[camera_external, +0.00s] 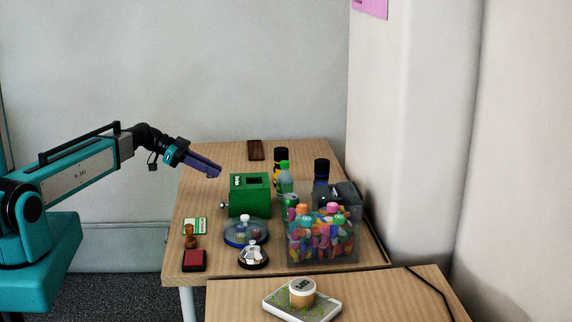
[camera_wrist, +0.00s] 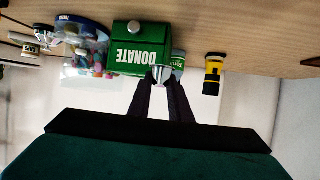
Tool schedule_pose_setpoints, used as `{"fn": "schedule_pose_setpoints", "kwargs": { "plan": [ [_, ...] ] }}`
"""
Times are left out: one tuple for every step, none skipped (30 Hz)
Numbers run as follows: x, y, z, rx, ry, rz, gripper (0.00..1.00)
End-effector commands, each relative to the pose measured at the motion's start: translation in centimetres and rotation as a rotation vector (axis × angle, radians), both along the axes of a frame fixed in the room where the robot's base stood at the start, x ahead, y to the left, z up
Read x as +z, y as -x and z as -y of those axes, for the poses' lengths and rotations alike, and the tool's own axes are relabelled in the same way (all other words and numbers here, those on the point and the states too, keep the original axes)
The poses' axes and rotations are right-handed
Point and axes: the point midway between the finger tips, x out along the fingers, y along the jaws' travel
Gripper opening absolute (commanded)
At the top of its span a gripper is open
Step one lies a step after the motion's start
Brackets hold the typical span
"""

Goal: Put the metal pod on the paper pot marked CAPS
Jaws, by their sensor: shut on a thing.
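My gripper (camera_external: 218,174) is raised above the left part of the back table, left of the green box. In the wrist view my gripper (camera_wrist: 163,82) is shut on a small silvery thing, the metal pod (camera_wrist: 163,73), at its fingertips. The pod is too small to make out in the external view. The paper pot (camera_external: 302,295) is short and tan, with dark letters on its pale top, too small to read surely. It stands upright on a white tray with a green pattern (camera_external: 325,311), far to the right of my gripper and nearer the camera.
A green box marked DONATE (camera_external: 250,203) stands between my gripper and the paper pot. A clear bin of coloured pieces (camera_external: 322,240), bottles (camera_external: 286,180), a blue round dish (camera_external: 245,238) and a red ink pad (camera_external: 194,260) crowd the table. Its back left is fairly clear.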

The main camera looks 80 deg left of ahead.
Motion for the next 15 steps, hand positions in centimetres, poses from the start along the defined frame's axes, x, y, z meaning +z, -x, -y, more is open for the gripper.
{"fn": "schedule_pose_setpoints", "kwargs": {
  "plan": [
    [1.2, 0.0, 0.0, -0.001, -0.004, 0.001, 0.00],
    [1.8, 0.0, 0.0, 0.000, -0.003, 0.001, 0.00],
    [2.6, 0.0, 0.0, -0.001, -0.004, 0.001, 0.00],
    [3.2, 0.0, 0.0, 0.000, -0.004, 0.002, 0.00],
    [3.8, 0.0, 0.0, 0.000, -0.003, 0.002, 0.00],
    [4.5, 0.0, 0.0, 0.000, -0.003, 0.002, 0.00],
    [5.2, 0.0, 0.0, -0.001, -0.004, 0.002, 0.00],
    [5.7, 0.0, 0.0, 0.000, -0.003, 0.002, 0.00],
    [6.4, 0.0, 0.0, 0.000, -0.003, 0.002, 0.00],
    [6.9, 0.0, 0.0, 0.000, -0.003, 0.002, 0.00],
    [7.4, 0.0, -0.1, 0.000, -0.003, 0.002, 0.00],
    [8.0, 0.0, 0.0, 0.000, -0.002, 0.001, 0.00],
    [8.5, 0.0, 0.0, 0.000, -0.003, 0.002, 0.00],
    [9.0, 0.0, 0.0, 0.000, -0.003, 0.002, 0.00],
    [9.4, 0.0, 0.0, -0.001, -0.002, 0.000, 0.00]
  ]
}}
